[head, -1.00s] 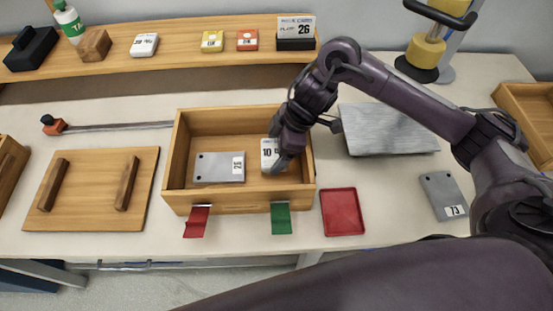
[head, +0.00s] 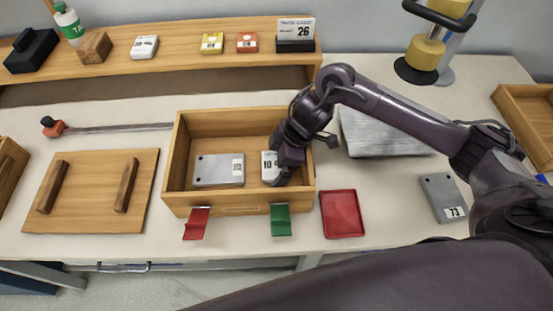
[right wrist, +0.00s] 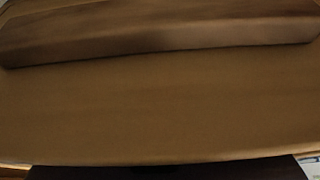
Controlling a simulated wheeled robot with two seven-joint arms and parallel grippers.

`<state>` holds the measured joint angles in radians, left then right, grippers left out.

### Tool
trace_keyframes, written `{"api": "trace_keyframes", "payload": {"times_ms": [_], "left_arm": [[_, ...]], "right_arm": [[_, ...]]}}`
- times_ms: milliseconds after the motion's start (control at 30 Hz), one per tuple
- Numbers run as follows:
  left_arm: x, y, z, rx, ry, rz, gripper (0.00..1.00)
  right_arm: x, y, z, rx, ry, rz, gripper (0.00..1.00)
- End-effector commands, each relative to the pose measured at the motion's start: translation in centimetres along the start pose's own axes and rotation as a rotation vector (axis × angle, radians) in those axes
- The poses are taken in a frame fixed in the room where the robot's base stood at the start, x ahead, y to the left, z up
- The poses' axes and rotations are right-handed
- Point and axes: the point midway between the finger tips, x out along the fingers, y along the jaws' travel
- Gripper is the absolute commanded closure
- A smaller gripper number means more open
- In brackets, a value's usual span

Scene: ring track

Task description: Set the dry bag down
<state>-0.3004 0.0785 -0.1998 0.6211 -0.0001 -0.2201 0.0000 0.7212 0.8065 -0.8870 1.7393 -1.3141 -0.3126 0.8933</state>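A white packet marked 10 (head: 268,167), which I take to be the dry bag, is in the right part of an open wooden box (head: 240,205). My right gripper (head: 284,170) reaches down over its right side and is shut on it, hiding part of it. I cannot tell whether the packet touches the box floor. A grey plate with a white label (head: 215,170) lies to its left in the same box. My left gripper is not in view.
Red (head: 197,222) and green (head: 281,220) tabs hang at the box's front. A red tray (head: 342,213) and a grey plate marked 73 (head: 443,197) lie right. A wooden lid with two handles (head: 92,190) lies left. A shelf (head: 190,57) runs behind.

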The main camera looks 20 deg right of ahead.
Motion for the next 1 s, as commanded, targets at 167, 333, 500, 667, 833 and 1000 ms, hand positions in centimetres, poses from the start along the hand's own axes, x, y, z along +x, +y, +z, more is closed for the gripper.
{"api": "trace_keyframes", "payload": {"times_ms": [167,333,500,667,833,1000], "left_arm": [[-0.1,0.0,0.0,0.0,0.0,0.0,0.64],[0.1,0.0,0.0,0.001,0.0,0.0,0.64],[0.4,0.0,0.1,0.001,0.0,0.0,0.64],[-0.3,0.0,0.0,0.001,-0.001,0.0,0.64],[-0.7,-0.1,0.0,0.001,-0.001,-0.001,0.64],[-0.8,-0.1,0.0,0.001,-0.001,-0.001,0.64]], "right_arm": [[-0.2,0.0,-0.1,-0.001,0.0,0.0,0.0],[-1.9,0.1,-0.1,-0.002,0.0,0.003,0.0],[-5.6,0.1,-0.1,-0.002,0.001,0.006,0.0],[-9.3,0.2,-0.2,-0.002,-0.002,0.007,0.0],[-11.5,0.1,-0.2,-0.002,-0.001,0.004,0.0],[-12.3,0.0,-0.1,0.0,0.0,0.001,0.0]]}}
